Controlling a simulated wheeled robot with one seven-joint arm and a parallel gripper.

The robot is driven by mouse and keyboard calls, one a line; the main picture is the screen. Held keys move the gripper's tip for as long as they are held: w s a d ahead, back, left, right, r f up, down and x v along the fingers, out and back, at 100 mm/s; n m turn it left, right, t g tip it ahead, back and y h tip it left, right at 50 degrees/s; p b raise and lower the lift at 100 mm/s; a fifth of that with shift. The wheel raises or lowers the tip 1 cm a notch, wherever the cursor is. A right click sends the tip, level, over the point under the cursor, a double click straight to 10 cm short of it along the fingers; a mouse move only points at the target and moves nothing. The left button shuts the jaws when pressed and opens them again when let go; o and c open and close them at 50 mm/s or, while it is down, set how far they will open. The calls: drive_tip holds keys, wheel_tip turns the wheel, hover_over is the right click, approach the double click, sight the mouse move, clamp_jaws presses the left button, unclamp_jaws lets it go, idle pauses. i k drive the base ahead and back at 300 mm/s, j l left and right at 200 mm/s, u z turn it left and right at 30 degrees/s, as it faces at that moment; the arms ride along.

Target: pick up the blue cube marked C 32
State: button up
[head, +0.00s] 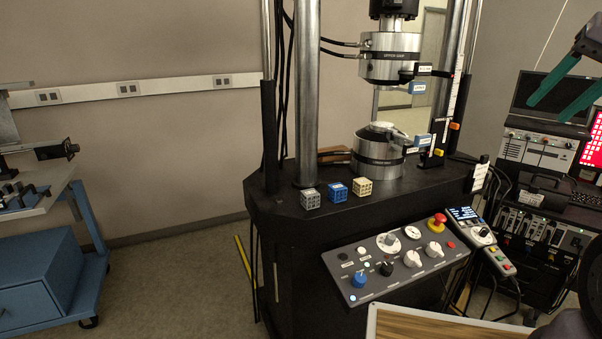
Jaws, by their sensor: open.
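A small blue lattice cube (336,191) sits on the black base top of a testing machine, near its front left edge. It stands between a grey lattice cube (310,199) on its left and a beige one (362,187) on its right, with small gaps. Any mark on the blue cube is too small to read. My gripper (548,112) is at the upper right, with green fingers pointing down and left. It is open and empty, well apart from the cubes.
The machine's steel column (307,95) rises just behind the cubes. The round lower grip (378,155) stands behind them to the right. A control panel (398,262) with knobs juts out in front. A blue cart (45,260) is at the far left, with open floor between.

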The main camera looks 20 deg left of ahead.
sight(337, 190)
drive_tip(key=j+z, duration=0.2)
drive_tip(key=j, duration=0.35)
drive_tip(key=i+j+z, duration=0.2)
drive_tip(key=j, duration=0.4)
drive_tip(key=k+j+z, duration=0.2)
drive_tip(key=j, duration=0.35)
drive_tip(key=j+z, duration=0.25)
drive_tip(key=j, duration=0.3)
drive_tip(key=j+z, duration=0.2)
drive_tip(key=j, duration=0.4)
drive_tip(key=k+j+z, duration=0.2)
drive_tip(key=j, duration=0.3)
drive_tip(key=i+j+z, duration=0.1)
drive_tip(key=j+z, duration=0.3)
drive_tip(key=j, duration=0.7)
drive_tip(key=k+l+u, duration=0.15)
drive_tip(key=u, duration=0.35)
